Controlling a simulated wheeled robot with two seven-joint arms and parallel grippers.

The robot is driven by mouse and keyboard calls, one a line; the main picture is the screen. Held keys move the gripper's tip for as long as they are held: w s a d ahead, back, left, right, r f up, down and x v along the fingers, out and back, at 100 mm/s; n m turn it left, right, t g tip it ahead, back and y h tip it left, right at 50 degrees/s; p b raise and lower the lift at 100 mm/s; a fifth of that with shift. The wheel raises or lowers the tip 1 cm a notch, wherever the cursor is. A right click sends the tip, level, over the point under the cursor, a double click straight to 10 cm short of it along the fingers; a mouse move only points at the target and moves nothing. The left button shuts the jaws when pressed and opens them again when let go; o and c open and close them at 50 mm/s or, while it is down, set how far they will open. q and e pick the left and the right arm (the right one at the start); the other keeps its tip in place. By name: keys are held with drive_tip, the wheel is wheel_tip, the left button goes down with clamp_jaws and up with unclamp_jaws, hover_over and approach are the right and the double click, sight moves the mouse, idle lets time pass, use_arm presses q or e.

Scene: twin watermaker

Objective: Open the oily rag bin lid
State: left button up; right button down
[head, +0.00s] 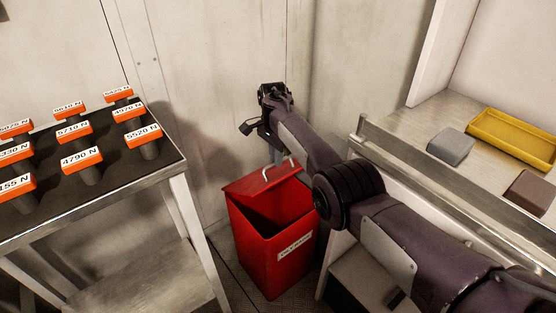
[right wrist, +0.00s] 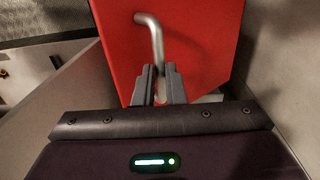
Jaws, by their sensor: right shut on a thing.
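The red oily rag bin (head: 275,245) stands on the floor in the head view, with a pale label on its front. Its red lid (head: 255,182) is tilted up, and a dark opening shows beneath it. A bent silver handle (head: 291,163) is on the lid. In the right wrist view, the handle (right wrist: 155,40) runs down from the red lid (right wrist: 195,40) between the fingers of my right gripper (right wrist: 160,88), which is shut on it. In the head view my right arm reaches over behind the bin, and the fingertips are not clear. My left gripper is not in view.
A metal table (head: 180,165) with several orange-topped, labelled weights stands at the left. A counter (head: 425,150) at the right holds a yellow tray (head: 515,140), a grey block (head: 451,147) and a brown block (head: 531,192). Walls stand close behind the bin.

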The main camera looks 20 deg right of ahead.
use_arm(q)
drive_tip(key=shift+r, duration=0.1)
use_arm(e)
drive_tip(key=shift+a+f, duration=0.2)
drive_tip(key=shift+f, duration=0.1)
drive_tip(key=c, duration=1.7)
unclamp_jaws()
drive_tip(key=shift+w+a+f, duration=0.1)
drive_tip(key=shift+f, duration=0.05)
drive_tip(key=shift+o, duration=1.1)
drive_tip(key=shift+w+f, duration=0.1)
drive_tip(key=shift+w, duration=0.2)
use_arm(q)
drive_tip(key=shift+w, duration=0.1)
use_arm(e)
drive_tip(key=shift+s+r, duration=0.1)
drive_tip(key=shift+r, duration=0.1)
